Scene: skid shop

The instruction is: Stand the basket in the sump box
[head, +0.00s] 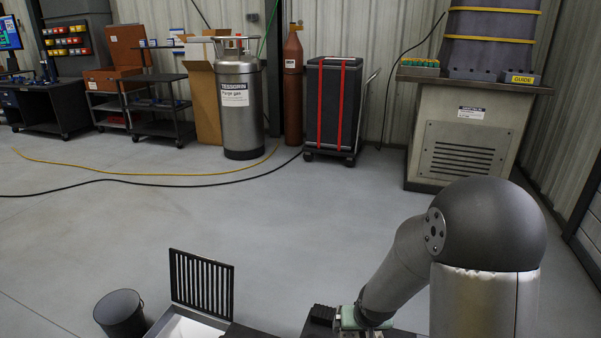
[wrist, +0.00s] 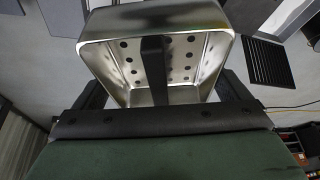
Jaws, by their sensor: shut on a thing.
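In the wrist view the basket (wrist: 205,70) is a shiny metal box with rounded corners and rows of round holes. Its open mouth faces the camera. A dark upright bar (wrist: 153,65) stands across its middle, seemingly its handle. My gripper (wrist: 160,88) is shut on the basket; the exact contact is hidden. In the head view my gripper's green body (head: 350,318) is at the bottom edge, and the basket is out of that picture. The sump box (head: 190,328) shows a pale inside at the bottom edge, left of my gripper, with a black slotted panel (head: 201,285) upright behind it.
A dark bucket (head: 120,314) stands just left of the sump box. The slotted panel also shows at the right of the wrist view (wrist: 268,65). Open floor lies beyond, crossed by a cable and a yellow hose. A gas tank (head: 239,108) and a cart (head: 334,105) stand far back.

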